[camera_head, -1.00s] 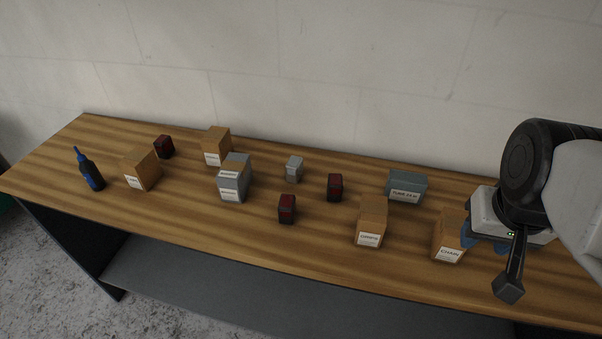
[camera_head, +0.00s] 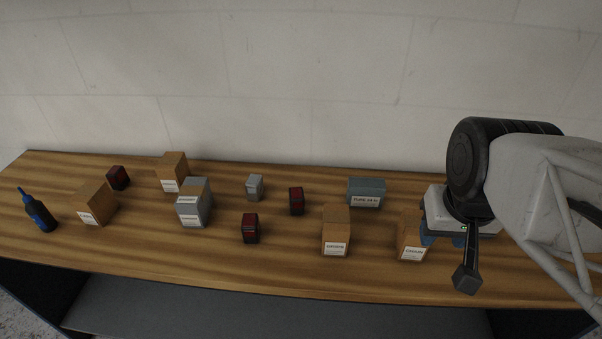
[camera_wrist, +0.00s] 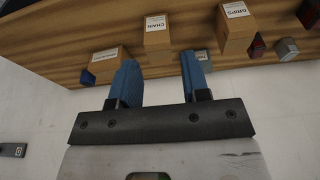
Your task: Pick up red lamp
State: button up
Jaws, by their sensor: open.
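Three small dark red, lamp-like blocks stand on the wooden table. One red lamp (camera_head: 250,229) is near the middle front, one (camera_head: 296,201) is a little behind and right of it, and one (camera_head: 118,178) is at the back left. In the wrist view a red lamp (camera_wrist: 257,46) shows at the upper right, with part of another dark red one (camera_wrist: 311,14) at the edge. My gripper (camera_wrist: 159,62) has its blue fingers apart with nothing between them. In the head view it is at the right, by the "CHAIN" box, well right of the lamps.
Cardboard boxes (camera_head: 336,230) (camera_head: 411,236) stand between the lamps and my gripper. A teal tube box (camera_head: 366,193), a small grey block (camera_head: 254,187), grey boxes (camera_head: 194,203) and a dark blue bottle (camera_head: 38,211) also stand on the table (camera_head: 300,275). A wall is behind.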

jog(key=o, duration=0.8)
jog(key=shift+c, duration=0.2)
jog(key=m+g, duration=0.3)
jog(key=m, duration=1.3)
send_near(251, 220)
notch_tip(251, 220, down, 5)
jog(key=shift+s+d+f, duration=0.1)
jog(key=shift+f, duration=0.15)
